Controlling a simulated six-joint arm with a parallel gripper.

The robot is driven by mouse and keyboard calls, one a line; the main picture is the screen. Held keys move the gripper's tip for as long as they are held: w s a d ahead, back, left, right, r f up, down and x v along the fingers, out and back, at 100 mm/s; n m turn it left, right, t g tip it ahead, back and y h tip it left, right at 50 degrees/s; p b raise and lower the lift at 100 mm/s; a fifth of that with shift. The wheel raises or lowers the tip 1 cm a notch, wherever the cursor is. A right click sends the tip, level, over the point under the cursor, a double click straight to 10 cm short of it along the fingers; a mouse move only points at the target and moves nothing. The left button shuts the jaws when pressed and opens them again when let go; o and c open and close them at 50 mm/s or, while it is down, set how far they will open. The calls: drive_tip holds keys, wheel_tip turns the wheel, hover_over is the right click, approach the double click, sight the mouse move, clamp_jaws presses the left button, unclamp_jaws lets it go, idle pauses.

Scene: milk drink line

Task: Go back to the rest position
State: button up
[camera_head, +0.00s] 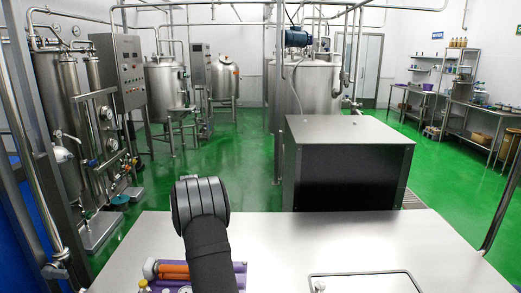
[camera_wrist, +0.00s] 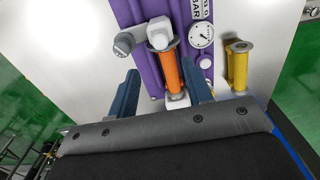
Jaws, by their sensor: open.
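My gripper (camera_wrist: 161,72) shows in the wrist view with its two blue fingers apart and nothing held between them. An orange cylinder (camera_wrist: 165,72) on a purple panel (camera_wrist: 150,12) appears between the fingers; I cannot tell how far below them it is. In the head view my black arm stands over the front of the steel table (camera_head: 290,245) and hides part of the purple panel (camera_head: 240,268). My gripper is not visible there.
A round gauge (camera_wrist: 201,34), a grey knob (camera_wrist: 124,43) and a yellow cylinder (camera_wrist: 237,66) sit around the orange one. A steel box with a dark front (camera_head: 345,165) stands behind the table. A wire frame (camera_head: 365,274) lies front right. The table's middle is clear.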

wheel_tip(320, 180, up, 7)
wheel_tip(320, 180, down, 18)
drive_tip(key=shift+r, duration=0.2)
drive_tip(key=d, duration=0.8)
wheel_tip(320, 180, up, 18)
drive_tip(key=f, duration=0.1)
drive_tip(key=shift+w+d+f, duration=0.15)
drive_tip(key=shift+w+f, duration=0.4)
drive_tip(key=shift+f, duration=0.25)
drive_tip(key=shift+w+d+f, duration=0.1)
drive_tip(key=shift+w+f, duration=0.4)
drive_tip(key=shift+f, duration=0.25)
drive_tip(key=shift+w+d+f, duration=0.15)
drive_tip(key=shift+w+f, duration=0.4)
drive_tip(key=shift+f, duration=0.25)
drive_tip(key=shift+o, duration=0.4)
drive_tip(key=shift+r, duration=0.1)
